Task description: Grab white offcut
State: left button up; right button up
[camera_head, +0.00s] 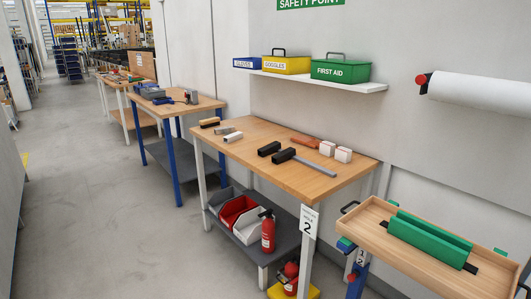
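A wooden workbench (262,160) stands in the middle of the view. Small white blocks that look like offcuts lie on it. One white block (233,138) is on the left part, close to a grey piece (222,130). Two more white blocks, a left one (327,148) and a right one (343,154), sit side by side near the right back edge. I cannot tell which of these is the white offcut. Neither of my grippers shows in this view.
The bench also holds black blocks (269,148), a grey bar (313,167) and a reddish-brown tool (305,141). A wooden tray (376,240) with a green piece (430,240) stands front right. A shelf (372,88) hangs above. The floor at left (95,200) is clear.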

aim_at(231, 138)
jog(key=i+l+u, duration=0.1)
jog(key=i+u, duration=0.15)
jog(key=i, duration=0.25)
jog(key=i+l+u, duration=0.25)
jog(key=i, duration=0.3)
jog(key=j+z, duration=0.1)
jog(key=z, duration=0.2)
jog(key=i+j+z, duration=0.2)
jog(key=z, duration=0.15)
jog(key=i+j+z, duration=0.15)
jog(key=j+z, duration=0.2)
jog(key=i+j+z, duration=0.15)
jog(key=j+z, duration=0.2)
jog(key=i+j+z, duration=0.1)
jog(key=j+z, duration=0.25)
